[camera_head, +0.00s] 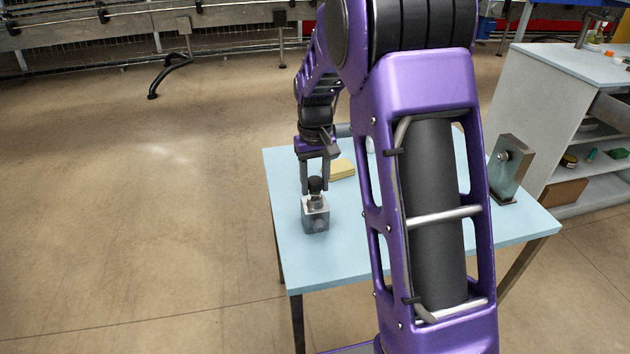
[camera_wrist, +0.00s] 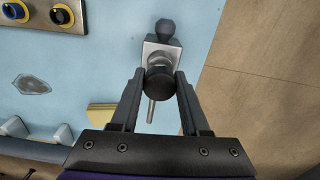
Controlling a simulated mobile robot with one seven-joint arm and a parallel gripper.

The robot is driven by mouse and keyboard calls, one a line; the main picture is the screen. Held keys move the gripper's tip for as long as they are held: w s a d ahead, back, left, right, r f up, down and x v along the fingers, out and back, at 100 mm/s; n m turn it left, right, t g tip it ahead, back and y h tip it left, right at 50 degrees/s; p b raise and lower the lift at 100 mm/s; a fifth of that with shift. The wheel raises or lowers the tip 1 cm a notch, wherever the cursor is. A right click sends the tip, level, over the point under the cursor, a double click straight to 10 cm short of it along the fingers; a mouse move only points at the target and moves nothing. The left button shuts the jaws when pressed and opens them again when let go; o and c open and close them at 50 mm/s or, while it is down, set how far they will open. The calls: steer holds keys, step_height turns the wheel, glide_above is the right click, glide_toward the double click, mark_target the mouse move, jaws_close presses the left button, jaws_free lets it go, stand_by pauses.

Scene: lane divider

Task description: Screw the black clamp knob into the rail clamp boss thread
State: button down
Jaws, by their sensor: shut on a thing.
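The black clamp knob (camera_head: 316,184) is between the fingertips of my gripper (camera_head: 318,178), which is shut on it. It also shows as a dark round cap (camera_wrist: 160,88) in the wrist view, where my gripper (camera_wrist: 160,80) has one finger on each side. The rail clamp (camera_head: 315,215) is a grey metal block on the blue table, directly below the knob. In the wrist view the clamp (camera_wrist: 152,48) has a dark rounded part at its far end, and a thin metal rod shows below the knob. The boss thread is hidden, and I cannot tell how far the knob is engaged.
The blue table (camera_head: 350,265) is clear in front of the clamp. A yellow pad (camera_head: 342,168) lies behind it. An upright metal bracket (camera_head: 510,168) stands at the table's right. Two ringed dials (camera_wrist: 62,15) and a metal badge (camera_wrist: 30,84) show in the wrist view. My arm hides mid-table.

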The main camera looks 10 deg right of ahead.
mark_target(315, 180)
steer(key=shift+f, duration=0.25)
steer(key=shift+c, duration=1.5)
jaws_free()
steer(key=shift+r, duration=0.1)
step_height(315, 180, up, 17)
steer(key=p, duration=0.3)
steer(key=shift+r, duration=0.2)
